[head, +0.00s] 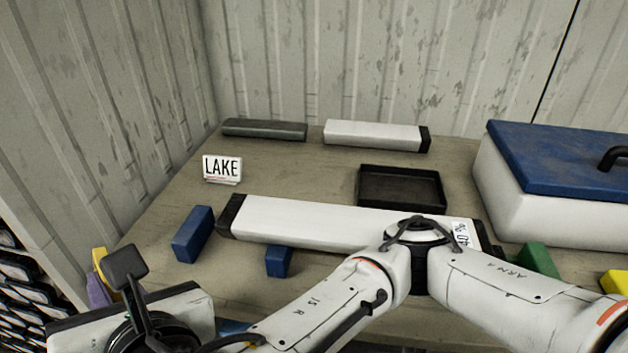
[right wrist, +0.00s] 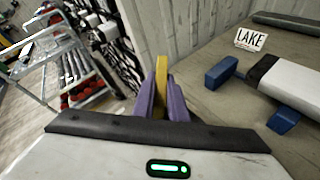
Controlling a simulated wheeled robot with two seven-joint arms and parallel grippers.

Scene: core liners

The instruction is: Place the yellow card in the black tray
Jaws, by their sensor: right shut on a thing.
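My right gripper (head: 100,288) is at the lower left of the head view, by the table's left side. Its purple fingers also show in the right wrist view (right wrist: 163,100), shut on the yellow card (right wrist: 161,76). The yellow card's end (head: 99,258) shows in the head view. The card stands out past the fingertips; its lower part is hidden between them. The black tray (head: 400,190) lies on the table, right of the middle, far from the gripper. It is shallow and looks empty. My left gripper is in neither view.
A long white core box (head: 310,218) lies between my arm and the tray. Blue blocks (head: 193,234) (head: 278,261), a LAKE sign (head: 222,168), a green block (head: 538,259) and a yellow block (head: 615,282) are on the table. A blue-lidded white box (head: 545,205) stands right of the tray.

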